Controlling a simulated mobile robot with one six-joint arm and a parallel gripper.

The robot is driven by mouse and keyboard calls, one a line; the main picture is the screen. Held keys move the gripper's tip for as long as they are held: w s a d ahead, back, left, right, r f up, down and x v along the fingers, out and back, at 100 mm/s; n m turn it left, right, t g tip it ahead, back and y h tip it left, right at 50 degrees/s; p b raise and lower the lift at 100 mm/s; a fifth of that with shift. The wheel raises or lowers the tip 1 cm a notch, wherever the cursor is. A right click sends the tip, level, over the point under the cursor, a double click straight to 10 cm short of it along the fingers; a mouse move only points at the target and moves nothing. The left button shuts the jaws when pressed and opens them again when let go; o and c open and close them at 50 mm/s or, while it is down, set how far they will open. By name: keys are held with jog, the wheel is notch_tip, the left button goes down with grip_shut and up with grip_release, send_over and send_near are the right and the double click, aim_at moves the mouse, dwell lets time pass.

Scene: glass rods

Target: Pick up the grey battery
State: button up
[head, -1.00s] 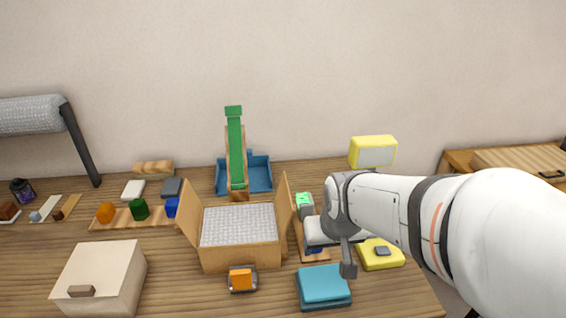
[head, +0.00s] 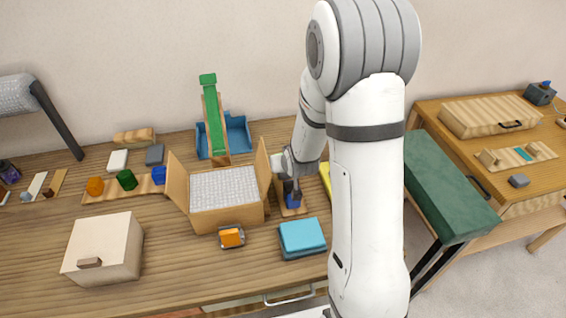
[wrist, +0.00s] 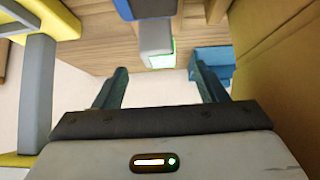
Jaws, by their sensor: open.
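A grey block (wrist: 155,36) with a green-lit end shows in the wrist view, beyond my fingertips and roughly in line with the gap between them. It looks like the grey battery, though its label is not readable. A blue block (wrist: 148,8) sits against it. My gripper (wrist: 158,74) is open, with nothing between its fingers. In the head view my gripper (head: 291,184) is low over a narrow wooden board (head: 291,211), right of the open box. The blue block (head: 294,203) shows just below it; the grey block is hidden there by my arm.
The open cardboard box (head: 228,218) stands close left of my gripper, one flap raised beside it. A blue-topped block (head: 302,236) lies in front. A yellow object (head: 325,180) is partly hidden behind my arm. A blue tray (head: 238,136) with a green-topped ramp (head: 213,118) stands behind.

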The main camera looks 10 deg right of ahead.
jog(key=shift+p+x, duration=0.3)
jog(key=shift+x, duration=0.95)
jog(key=x, duration=0.1)
jog(key=p+x, duration=0.2)
jog(key=x, duration=0.1)
jog(key=shift+w+d+r, duration=0.15)
jog(key=shift+w+d, duration=0.05)
jog(key=shift+d, duration=0.05)
jog(key=shift+w+f, duration=0.4)
jog(key=shift+f, duration=0.05)
jog(key=c, duration=1.3)
